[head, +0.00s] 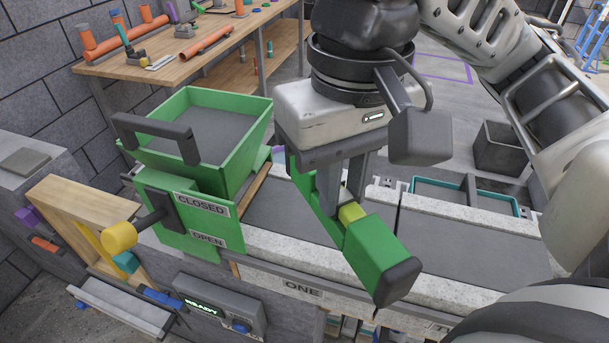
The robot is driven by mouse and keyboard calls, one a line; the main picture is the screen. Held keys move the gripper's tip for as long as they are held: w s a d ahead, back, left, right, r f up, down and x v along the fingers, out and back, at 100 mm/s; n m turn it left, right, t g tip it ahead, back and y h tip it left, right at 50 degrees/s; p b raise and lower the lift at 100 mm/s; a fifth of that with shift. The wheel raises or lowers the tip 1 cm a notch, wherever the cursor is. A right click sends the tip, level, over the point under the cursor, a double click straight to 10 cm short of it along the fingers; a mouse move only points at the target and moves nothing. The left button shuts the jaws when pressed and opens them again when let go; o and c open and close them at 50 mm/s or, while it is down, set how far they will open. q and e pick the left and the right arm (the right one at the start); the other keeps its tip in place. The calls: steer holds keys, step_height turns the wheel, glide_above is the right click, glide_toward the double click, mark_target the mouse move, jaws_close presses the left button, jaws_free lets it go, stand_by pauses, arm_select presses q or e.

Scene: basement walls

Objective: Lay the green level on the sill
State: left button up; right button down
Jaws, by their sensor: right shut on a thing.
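The green level (374,247) is a long green bar with a yellow section and a dark end cap. My right gripper (343,203) is shut on it near its yellow section, in the middle of the head view. The level slants down toward the front right, and its far part is partly hidden behind the fingers. It appears to be held above a pale speckled ledge (437,288), which may be the sill; I cannot tell the exact gap. My left gripper is not in view.
A green hopper (246,157) with a dark handle and a yellow-knobbed lever (119,237) stands left of the level. A wooden workbench (180,68) with orange pipes is at the back left. Grey panels (472,245) lie behind the ledge. A dark bin (500,150) stands farther back.

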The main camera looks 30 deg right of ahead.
steer(key=w+d+f, duration=0.1)
steer(key=w+f, duration=0.2)
steer(key=w+d+f+b, duration=0.1)
steer(key=w+d+f, duration=0.1)
steer(key=w+f, duration=0.1)
steer(key=w+d+f+b, duration=0.1)
steer(key=w+d+f, duration=0.1)
steer(key=w+f, duration=0.1)
steer(key=shift+w+d+f, duration=0.1)
steer(key=shift+w+d, duration=0.05)
steer(key=shift+w, duration=0.3)
steer(key=shift+w+d+f, duration=0.1)
steer(key=shift+w, duration=0.3)
step_height(320, 180, down, 3)
steer(key=shift+r+b, duration=0.2)
steer(key=shift+b, duration=0.3)
steer(key=shift+w+f, duration=0.1)
steer(key=shift+f, duration=0.15)
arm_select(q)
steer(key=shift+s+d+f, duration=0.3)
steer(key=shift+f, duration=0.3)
arm_select(e)
steer(key=shift+f, duration=0.1)
steer(key=c, duration=1.3)
jaws_free()
steer(key=shift+f, duration=0.1)
steer(key=shift+c, duration=0.2)
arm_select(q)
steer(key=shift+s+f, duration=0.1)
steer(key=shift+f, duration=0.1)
